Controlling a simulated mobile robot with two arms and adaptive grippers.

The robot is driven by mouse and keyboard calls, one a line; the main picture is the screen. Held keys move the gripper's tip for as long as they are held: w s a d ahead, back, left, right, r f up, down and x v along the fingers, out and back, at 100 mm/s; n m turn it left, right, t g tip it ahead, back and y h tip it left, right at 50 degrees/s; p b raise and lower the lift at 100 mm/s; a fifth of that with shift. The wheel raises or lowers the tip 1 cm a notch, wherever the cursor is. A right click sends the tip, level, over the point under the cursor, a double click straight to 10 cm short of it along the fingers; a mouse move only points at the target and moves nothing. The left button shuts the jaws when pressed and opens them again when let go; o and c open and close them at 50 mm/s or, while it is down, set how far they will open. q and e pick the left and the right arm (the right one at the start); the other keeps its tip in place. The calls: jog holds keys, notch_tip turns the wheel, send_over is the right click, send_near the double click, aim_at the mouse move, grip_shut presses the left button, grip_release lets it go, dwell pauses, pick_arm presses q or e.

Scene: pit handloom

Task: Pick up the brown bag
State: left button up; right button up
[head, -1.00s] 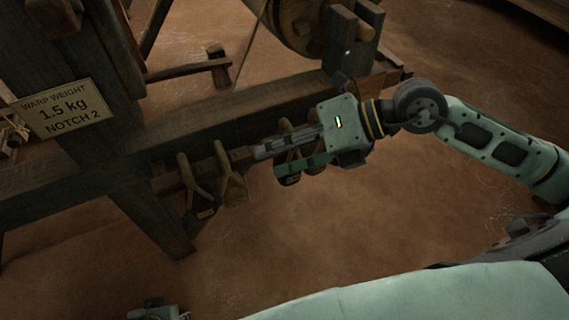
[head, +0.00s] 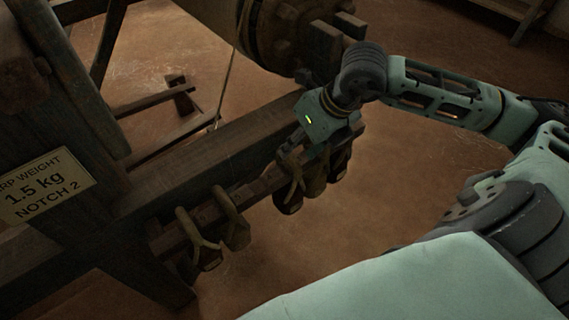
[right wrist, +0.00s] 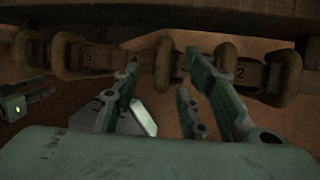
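Several small weight bags hang by loop straps from a notched wooden rail (head: 260,188) in the head view. Two olive-brown ones, a left bag (head: 208,258) and its neighbour (head: 236,236), hang apart from a darker brown group (head: 289,203) at the right. I cannot tell which is the brown bag meant. My right gripper (head: 288,160) is above this group. In the right wrist view its fingers (right wrist: 160,66) are apart and empty, with a brown strap (right wrist: 165,65) beyond the gap.
A heavy loom beam (head: 225,150) runs behind the rail, with a post bearing a weight sign (head: 45,186) at the left. A wooden roller (head: 275,35) stands above. The earthen floor (head: 300,265) in front of the bags is clear.

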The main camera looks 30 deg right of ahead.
aim_at(291, 154)
jog(key=x, duration=0.4)
jog(key=shift+w+d, duration=0.15)
jog(key=shift+d, duration=0.05)
pick_arm(q)
jog(key=shift+r, duration=0.85)
pick_arm(e)
jog(key=shift+w+f, duration=0.15)
jog(key=shift+f, duration=0.25)
pick_arm(q)
jog(key=shift+f, duration=0.1)
pick_arm(e)
jog(key=shift+a, duration=0.1)
grip_shut()
jog(key=shift+w+r, duration=0.1)
